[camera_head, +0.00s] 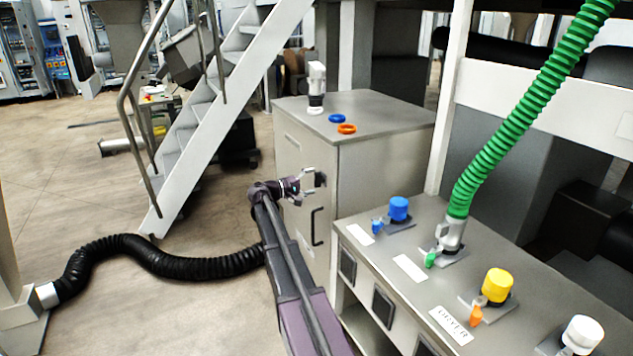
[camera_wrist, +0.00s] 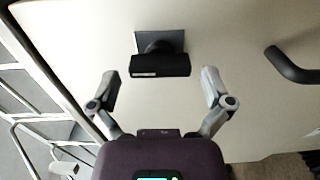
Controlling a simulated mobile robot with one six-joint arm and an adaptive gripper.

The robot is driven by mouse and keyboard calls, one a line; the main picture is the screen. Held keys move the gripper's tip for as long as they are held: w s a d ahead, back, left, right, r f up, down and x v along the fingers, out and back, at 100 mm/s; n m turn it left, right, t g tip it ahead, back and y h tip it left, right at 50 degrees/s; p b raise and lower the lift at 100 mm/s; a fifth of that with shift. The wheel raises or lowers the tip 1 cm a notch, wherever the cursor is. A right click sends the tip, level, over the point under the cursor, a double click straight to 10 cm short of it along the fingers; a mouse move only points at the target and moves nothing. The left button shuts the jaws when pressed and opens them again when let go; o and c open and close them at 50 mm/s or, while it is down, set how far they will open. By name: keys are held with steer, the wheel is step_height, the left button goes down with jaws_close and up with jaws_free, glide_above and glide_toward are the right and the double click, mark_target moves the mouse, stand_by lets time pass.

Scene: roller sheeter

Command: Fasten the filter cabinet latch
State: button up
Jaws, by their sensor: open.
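The filter cabinet (camera_head: 380,170) is a grey box with a flat top, in the middle of the head view. In the wrist view its pale door (camera_wrist: 235,35) fills most of the picture. The latch (camera_wrist: 160,66) is a black bar on a dark square plate, lying across the picture. My gripper (camera_head: 314,184) is in front of the door's upper part, above the black door handle (camera_head: 317,227). In the wrist view my gripper (camera_wrist: 158,80) is open, with one finger either side of the latch. Whether a finger touches it I cannot tell. The head view hides the latch.
A blue ring (camera_head: 337,118), an orange ring (camera_head: 347,129) and a white fitting (camera_head: 316,88) are on the cabinet top. A bench (camera_head: 400,240) with coloured caps and a green hose (camera_head: 520,110) stands at right. Stairs (camera_head: 215,110) and a black hose (camera_head: 160,258) are at left.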

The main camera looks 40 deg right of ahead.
steer(key=w+a, duration=0.1)
steer(key=a, duration=0.9)
steer(key=shift+w, duration=0.35)
stand_by(0.4)
steer(key=s+a+f+n+t+y, duration=0.1)
steer(key=s+a+f+y, duration=0.5)
steer(key=s+a, duration=0.4)
steer(key=s+a+f+t+y, duration=0.1)
steer(key=s+a+f+y, duration=0.55)
steer(key=a, duration=0.55)
steer(key=s+a+f+n+t+y, duration=0.1)
steer(key=s+a+f+y, duration=0.45)
steer(key=s+a, duration=0.45)
step_height(320, 180, up, 20)
steer(key=w+p, duration=0.1)
steer(key=p, duration=1.9)
steer(key=shift+a+f, duration=0.2)
steer(key=shift+f, duration=0.05)
